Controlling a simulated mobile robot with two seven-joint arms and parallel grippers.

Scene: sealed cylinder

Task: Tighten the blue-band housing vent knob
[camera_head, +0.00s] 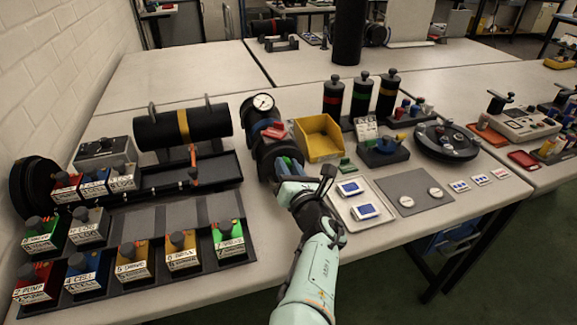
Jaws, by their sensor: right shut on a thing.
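My right gripper (291,177) reaches in from the bottom middle to the near end of a dark round housing (266,152). It is shut on a small part there, mostly hidden by the gripper. Blue and green patches (286,164) show right at the fingers; I cannot tell whether the blue is a band. A round gauge (263,102) sits at the housing's far end. Three upright black canisters stand behind: one with a red band (333,98), one with a green band (361,98), one with a yellow band (387,92). I see no clear vent knob. My left gripper is not in view.
A yellow bin (318,138) stands just right of the housing. A black cylinder with a yellow band (183,125) lies to the left, above a rack of labelled knob blocks (128,262). A light tray with blue-marked pieces (338,206) and a grey mat (421,183) lie to the right.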

